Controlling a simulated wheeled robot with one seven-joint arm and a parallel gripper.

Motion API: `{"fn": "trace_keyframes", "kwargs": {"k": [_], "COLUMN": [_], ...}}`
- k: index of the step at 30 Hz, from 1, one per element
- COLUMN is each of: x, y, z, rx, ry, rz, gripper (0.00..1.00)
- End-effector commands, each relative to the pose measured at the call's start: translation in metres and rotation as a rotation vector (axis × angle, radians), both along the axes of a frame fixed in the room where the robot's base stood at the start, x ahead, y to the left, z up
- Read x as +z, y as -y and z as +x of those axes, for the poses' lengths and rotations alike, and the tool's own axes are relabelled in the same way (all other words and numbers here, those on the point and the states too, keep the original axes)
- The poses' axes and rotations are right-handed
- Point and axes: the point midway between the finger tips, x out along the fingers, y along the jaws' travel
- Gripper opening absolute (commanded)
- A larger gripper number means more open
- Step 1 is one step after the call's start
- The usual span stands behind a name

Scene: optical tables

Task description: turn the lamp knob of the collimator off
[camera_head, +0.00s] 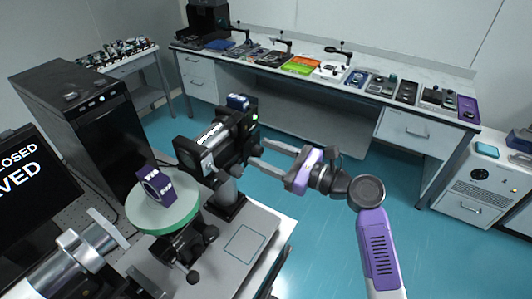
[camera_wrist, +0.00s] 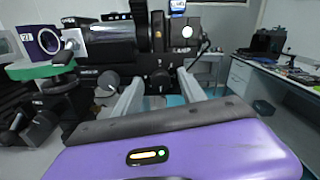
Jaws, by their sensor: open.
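The collimator (camera_head: 212,143) is a black barrel unit on a post, standing on the optical table; it also fills the upper middle of the wrist view (camera_wrist: 112,45). A "LAMP" label (camera_wrist: 181,50) shows on its black housing. A round dark knob (camera_wrist: 160,80) sits below the label, seen between my fingers; I cannot read its setting. Another knob (camera_wrist: 108,82) is to its left. My gripper (camera_head: 256,154) is open, its two pale fingers pointing at the collimator's lamp end. In the wrist view the fingertips (camera_wrist: 159,84) are either side of the knob; contact cannot be told.
A green round stage (camera_head: 163,214) with a purple ring-shaped piece (camera_head: 157,184) stands left of the collimator. A black cabinet (camera_head: 88,125) and a monitor (camera_head: 35,185) are further left. A long bench (camera_head: 330,62) with instruments runs along the back. The floor behind my gripper is clear.

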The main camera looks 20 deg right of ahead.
Motion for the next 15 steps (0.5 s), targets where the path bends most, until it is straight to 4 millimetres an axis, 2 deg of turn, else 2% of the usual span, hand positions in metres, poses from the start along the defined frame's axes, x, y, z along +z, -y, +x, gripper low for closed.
{"fn": "trace_keyframes", "kwargs": {"k": [2,9,15], "x": [0.0000,0.0000,-0.0002], "y": [0.0002,0.0003,0.0003], "z": [-0.0001,-0.0003,-0.0004], "rx": [0.000,0.000,0.000], "ry": [0.000,0.000,0.003], "rz": [0.000,0.000,-0.004], "gripper": [0.47,0.00,0.00]}}
